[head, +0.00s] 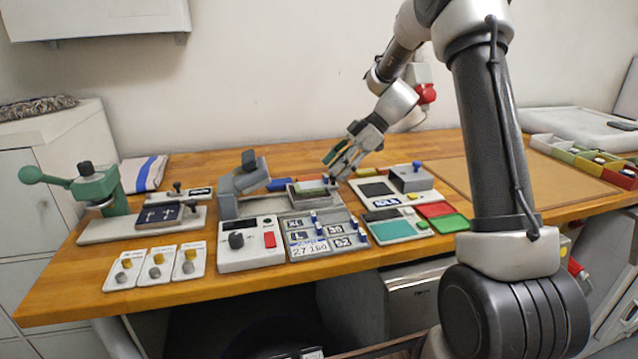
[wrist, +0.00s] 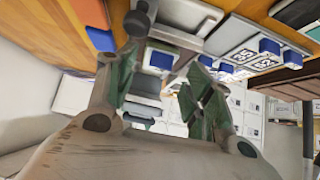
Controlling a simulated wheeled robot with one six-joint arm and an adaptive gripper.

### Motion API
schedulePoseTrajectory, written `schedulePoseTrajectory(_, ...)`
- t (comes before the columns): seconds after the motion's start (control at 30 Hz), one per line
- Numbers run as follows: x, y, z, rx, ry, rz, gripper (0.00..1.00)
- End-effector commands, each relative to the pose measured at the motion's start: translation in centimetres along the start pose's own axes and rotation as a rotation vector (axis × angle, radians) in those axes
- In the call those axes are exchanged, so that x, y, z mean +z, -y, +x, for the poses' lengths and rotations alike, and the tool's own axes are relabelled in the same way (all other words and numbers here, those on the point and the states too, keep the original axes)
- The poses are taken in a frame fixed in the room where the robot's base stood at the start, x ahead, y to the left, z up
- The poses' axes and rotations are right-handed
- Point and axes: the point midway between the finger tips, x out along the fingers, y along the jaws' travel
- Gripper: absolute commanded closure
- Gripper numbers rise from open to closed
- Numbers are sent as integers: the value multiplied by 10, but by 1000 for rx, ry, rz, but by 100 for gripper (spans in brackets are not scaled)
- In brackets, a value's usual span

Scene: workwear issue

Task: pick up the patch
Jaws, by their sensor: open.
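I cannot tell which one is the task's patch. A dark piece with a white mark (head: 386,202) also lies on the grey unit to the right. My gripper (head: 339,160) is open, above the table behind the tray, close to the press's plate. In the wrist view my gripper's green fingers (wrist: 163,68) are apart, with nothing seen held between them.
A grey press (head: 240,185) with a control box (head: 250,245) stands left of the tray. A green hand press (head: 95,185) is at the far left. A teal pad (head: 393,230) and red and green trays lie right. A brown mat (head: 530,175) is clear.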

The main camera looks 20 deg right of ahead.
Motion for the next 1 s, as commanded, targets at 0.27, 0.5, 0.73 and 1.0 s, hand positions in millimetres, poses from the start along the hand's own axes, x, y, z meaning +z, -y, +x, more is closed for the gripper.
schedulePoseTrajectory(0.27, 0, 1, 31, -1, 0, 1, 48)
schedulePoseTrajectory(0.5, 0, 0, 30, 0, 0, 1, 68)
schedulePoseTrajectory(0.73, 0, 0, 30, 0, 0, 1, 73)
schedulePoseTrajectory(1.0, -10, 0, 20, 3, 1, -2, 73)
